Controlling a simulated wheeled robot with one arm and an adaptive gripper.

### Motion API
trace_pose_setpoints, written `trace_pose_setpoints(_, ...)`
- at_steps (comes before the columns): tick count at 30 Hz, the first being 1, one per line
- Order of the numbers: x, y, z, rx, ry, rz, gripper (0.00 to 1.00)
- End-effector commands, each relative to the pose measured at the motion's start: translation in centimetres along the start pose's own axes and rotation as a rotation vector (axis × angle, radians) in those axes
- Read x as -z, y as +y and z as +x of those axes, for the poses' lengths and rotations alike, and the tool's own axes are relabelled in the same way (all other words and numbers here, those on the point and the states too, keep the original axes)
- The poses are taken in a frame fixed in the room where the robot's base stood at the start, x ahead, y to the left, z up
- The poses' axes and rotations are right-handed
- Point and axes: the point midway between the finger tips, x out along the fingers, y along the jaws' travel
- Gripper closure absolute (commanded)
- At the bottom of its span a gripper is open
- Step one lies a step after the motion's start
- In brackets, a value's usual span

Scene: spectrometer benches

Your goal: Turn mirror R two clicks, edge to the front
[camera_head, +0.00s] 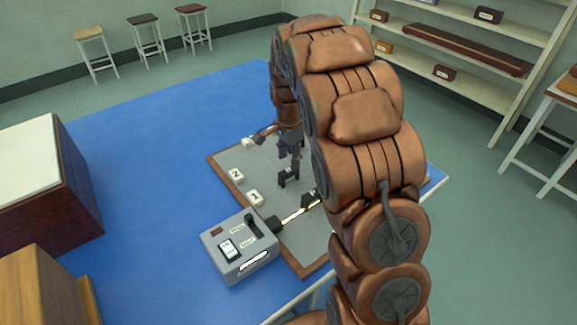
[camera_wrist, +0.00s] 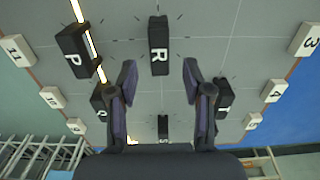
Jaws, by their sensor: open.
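Mirror R (camera_wrist: 158,45) is a small black block with a white letter R on its top, standing on the grey board (camera_wrist: 195,20) in the wrist view. Short dark ticks surround it. My gripper (camera_wrist: 159,78) is open, its two fingers apart on either side of R's column in the picture, with R beyond the fingertips and untouched as far as I see. In the head view my gripper (camera_head: 292,160) hangs low over the board (camera_head: 262,170). Black blocks stand near it; their letters cannot be read there, so I cannot tell which is R.
Mirrors P (camera_wrist: 72,52), Q (camera_wrist: 100,100), T (camera_wrist: 222,100) and S (camera_wrist: 163,127) stand around R. A bright beam (camera_wrist: 85,32) passes P. Numbered white blocks (camera_wrist: 274,90) line the board's edges. A grey lamp box (camera_head: 218,262) stands at the board's near left.

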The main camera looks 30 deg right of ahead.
Motion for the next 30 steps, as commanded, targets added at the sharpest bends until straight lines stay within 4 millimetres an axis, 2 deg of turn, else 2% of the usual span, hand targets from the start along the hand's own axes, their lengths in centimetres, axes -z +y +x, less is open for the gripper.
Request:
trace_pose_setpoints(7,-0.2,0.2,3.4,-0.009,-0.004,-0.002,0.50)
trace_pose_setpoints(17,-0.1,0.1,4.2,-0.002,-0.001,-0.002,0.50)
trace_pose_setpoints(30,-0.1,0.1,4.2,-0.003,-0.001,-0.001,0.94)
